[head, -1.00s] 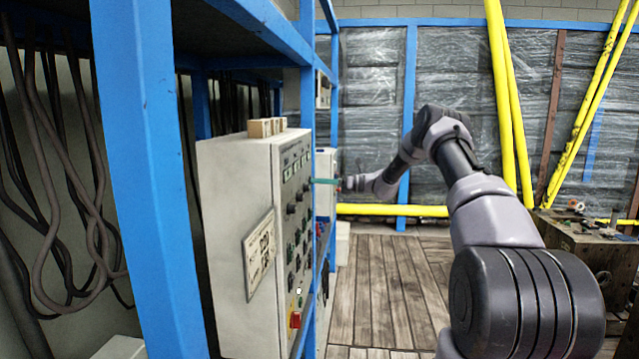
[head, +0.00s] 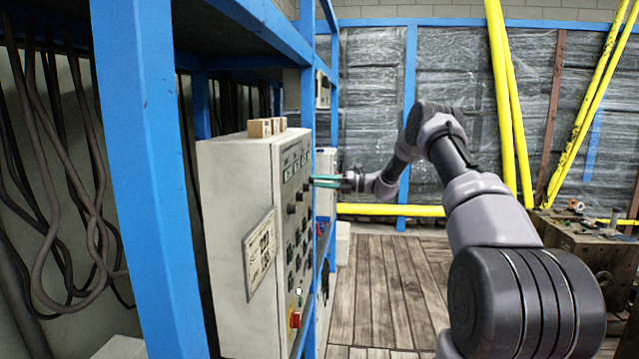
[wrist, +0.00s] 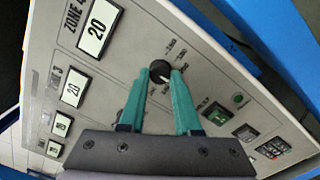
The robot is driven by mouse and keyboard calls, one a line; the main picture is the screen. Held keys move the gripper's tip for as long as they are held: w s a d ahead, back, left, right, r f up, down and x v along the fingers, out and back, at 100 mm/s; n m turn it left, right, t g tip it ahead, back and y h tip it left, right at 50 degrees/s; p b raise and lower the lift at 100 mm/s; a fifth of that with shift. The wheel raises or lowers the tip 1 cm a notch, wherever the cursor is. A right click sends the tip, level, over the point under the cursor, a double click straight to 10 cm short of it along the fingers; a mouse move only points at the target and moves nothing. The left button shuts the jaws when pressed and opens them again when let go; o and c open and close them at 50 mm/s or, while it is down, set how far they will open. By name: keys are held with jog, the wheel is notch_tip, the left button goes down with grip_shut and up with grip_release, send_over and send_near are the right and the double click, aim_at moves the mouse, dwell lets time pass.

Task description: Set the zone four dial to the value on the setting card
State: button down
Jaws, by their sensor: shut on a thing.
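The zone four dial (wrist: 159,72) is a round black knob on the pale control panel, with small printed marks around it. My gripper (wrist: 160,76) is shut on it, one teal fingertip on each side. In the head view my gripper (head: 315,181) reaches the panel's far edge from the right, both fingers showing. The zone 4 display (wrist: 97,28) reads 20. The dial's pointer and scale numbers are too small to read. A setting card (head: 259,253) hangs on the cabinet's near side; its writing is not legible from here.
The zone 3 display (wrist: 73,92) also reads 20. More knobs and buttons cover the grey cabinet (head: 235,175), with a red switch (head: 295,320) low down. Small wooden blocks (head: 266,127) lie on top. A blue rack post (head: 150,180) stands nearby. The plank floor (head: 385,290) is clear.

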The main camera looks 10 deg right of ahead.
jog(key=shift+d+m, duration=0.1)
jog(key=shift+m, duration=0.2)
jog(key=c, duration=0.6)
grip_release()
jog(key=v, duration=1)
jog(key=shift+s+d, duration=0.2)
jog(key=shift+d, duration=0.15)
jog(key=shift+f, duration=0.1)
